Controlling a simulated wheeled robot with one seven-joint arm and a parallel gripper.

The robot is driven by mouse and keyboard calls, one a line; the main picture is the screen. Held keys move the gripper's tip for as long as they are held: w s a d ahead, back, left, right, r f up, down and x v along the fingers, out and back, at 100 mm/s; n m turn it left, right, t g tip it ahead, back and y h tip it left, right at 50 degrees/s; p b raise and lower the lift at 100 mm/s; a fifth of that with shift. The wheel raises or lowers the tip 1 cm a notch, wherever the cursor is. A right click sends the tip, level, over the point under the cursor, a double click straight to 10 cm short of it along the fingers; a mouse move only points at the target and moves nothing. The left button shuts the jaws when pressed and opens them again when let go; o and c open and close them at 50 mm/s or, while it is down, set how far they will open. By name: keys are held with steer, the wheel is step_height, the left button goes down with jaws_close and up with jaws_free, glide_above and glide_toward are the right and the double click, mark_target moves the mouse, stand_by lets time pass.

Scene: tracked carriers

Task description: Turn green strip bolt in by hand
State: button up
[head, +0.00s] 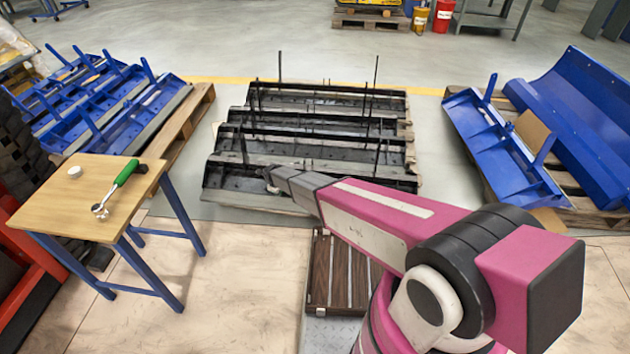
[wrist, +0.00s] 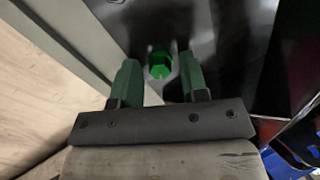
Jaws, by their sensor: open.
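The green bolt (wrist: 160,70) shows in the wrist view against a dark metal strip (wrist: 225,50). Its head looks round or hexagonal and bright green. My gripper (wrist: 159,60) has its two dark green fingers apart, one on each side of the bolt, with a visible gap on both sides. I cannot tell how deep the bolt sits. The bolt is too small or hidden to make out there.
A small wooden table (head: 60,210) at left carries a green-handled tool (head: 116,187) and a small white round thing (head: 74,171). Upright black rods stand among the black strips. Blue parts (head: 505,150) lie on pallets on both sides. A dark slatted crate (head: 342,280) is under my arm.

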steer(key=n, duration=0.6)
steer(key=shift+n, duration=0.3)
steer(key=n, duration=2)
